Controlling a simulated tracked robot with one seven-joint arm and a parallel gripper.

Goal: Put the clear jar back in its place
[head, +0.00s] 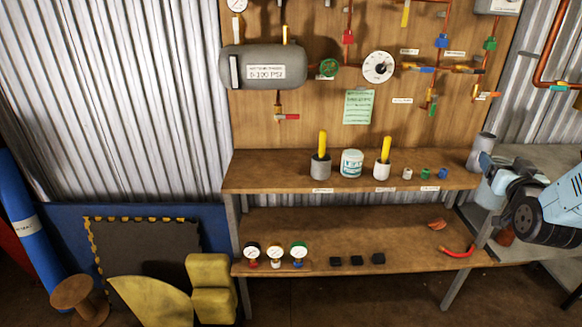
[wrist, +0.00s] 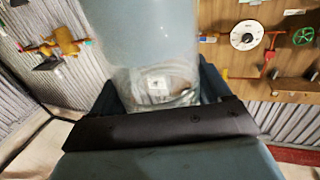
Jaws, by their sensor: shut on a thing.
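My gripper (head: 489,166) is at the right in the head view, beside the right end of the upper shelf. It is shut on the clear jar (head: 481,150), which looks like a greyish cylinder there, nearly upright. In the wrist view the jar (wrist: 155,48) fills the upper middle, between the two fingers of my gripper (wrist: 160,88). Cloudy or coiled contents and a small pale patch show through its wall. The fingers hide part of the jar. I cannot tell whether its base touches anything.
The upper shelf (head: 270,172) holds two yellow-handled pots, a labelled white tub (head: 352,163) and small coloured caps. The lower shelf (head: 340,225) holds gauges, black blocks and a red-handled item (head: 456,252). Pipes and valves cover the board behind. A grey bench (head: 540,158) stands right.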

